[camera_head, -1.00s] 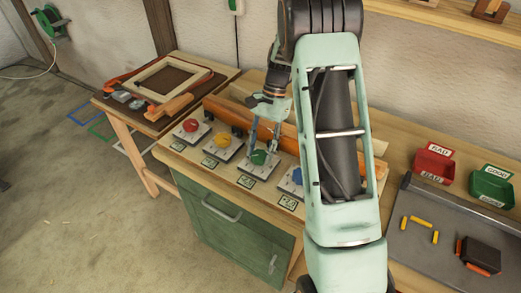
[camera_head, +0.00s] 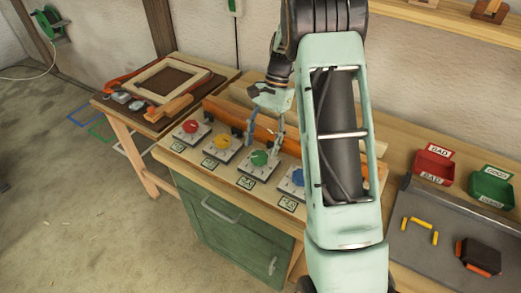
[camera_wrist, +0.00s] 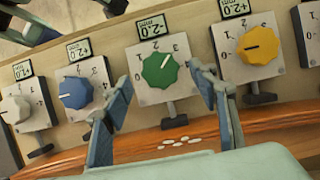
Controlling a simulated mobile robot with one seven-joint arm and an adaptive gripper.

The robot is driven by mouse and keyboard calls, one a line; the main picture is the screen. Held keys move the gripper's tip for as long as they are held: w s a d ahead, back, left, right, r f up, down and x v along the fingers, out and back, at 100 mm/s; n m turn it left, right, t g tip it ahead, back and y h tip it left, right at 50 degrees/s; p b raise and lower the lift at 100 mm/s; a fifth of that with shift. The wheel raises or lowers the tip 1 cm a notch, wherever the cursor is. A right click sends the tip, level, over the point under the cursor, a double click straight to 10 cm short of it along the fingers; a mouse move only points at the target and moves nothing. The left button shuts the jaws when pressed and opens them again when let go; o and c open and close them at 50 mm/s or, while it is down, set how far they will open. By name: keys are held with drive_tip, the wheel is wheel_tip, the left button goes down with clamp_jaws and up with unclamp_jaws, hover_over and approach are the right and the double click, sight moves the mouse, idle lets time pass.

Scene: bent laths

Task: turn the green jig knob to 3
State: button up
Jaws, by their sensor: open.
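The green jig knob (camera_wrist: 160,70) sits on a light square plate with a dial of numbers, near the middle of the wrist view. Its pale line points up and right, close to the 3. It also shows in the head view (camera_head: 259,158). My gripper (camera_wrist: 161,78) is open, with one fingertip on each side of the knob and a visible gap to it in the picture. In the head view my gripper (camera_head: 265,134) is above and behind the knob. A small display (camera_wrist: 152,27) stands by the plate; its reading looks like -2.0.
A blue knob (camera_wrist: 75,92) and a yellow knob (camera_wrist: 258,45) flank the green one, each on its own plate. A red knob (camera_head: 190,126) is farther left. An orange-brown lath (camera_wrist: 180,135) lies behind the plates. Red (camera_head: 434,165) and green (camera_head: 491,186) bins stand at the right.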

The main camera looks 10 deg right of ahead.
drive_tip(key=v, duration=0.9)
